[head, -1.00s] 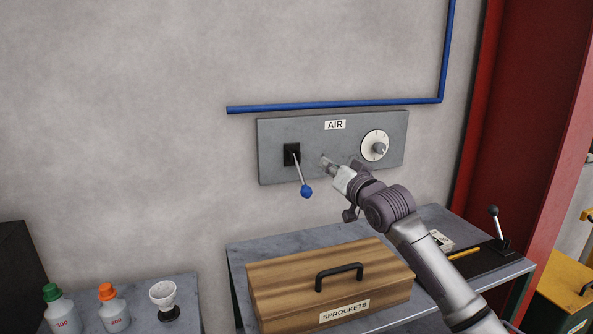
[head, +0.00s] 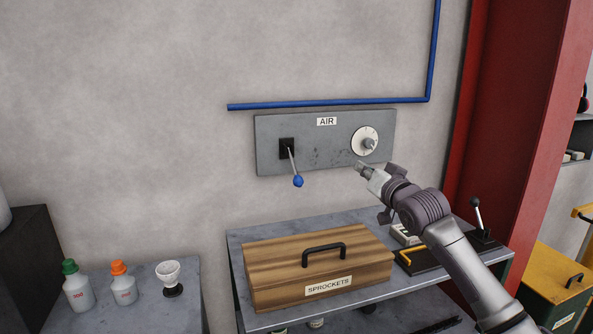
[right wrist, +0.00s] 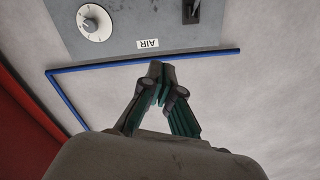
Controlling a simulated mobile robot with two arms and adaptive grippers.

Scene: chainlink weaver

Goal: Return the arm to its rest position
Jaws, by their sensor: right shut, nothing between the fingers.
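My right gripper (head: 361,168) is shut and empty. In the head view it is in front of the lower right part of the grey AIR panel (head: 325,155), just below the round dial (head: 366,141). The lever with the blue knob (head: 298,181) hangs down at the panel's left, apart from the gripper. In the right wrist view the shut fingers (right wrist: 159,68) show in the middle, with the panel (right wrist: 130,20) upside down above them and the dial (right wrist: 94,23) at upper left. My left gripper is not in view.
A wooden SPROCKETS box (head: 280,270) stands on the grey bench (head: 345,218) below. A black-knobbed lever (head: 477,212) stands at the bench's right. A red column (head: 515,120) rises at the right. Bottles (head: 78,290) and a white cup (head: 168,271) stand at lower left.

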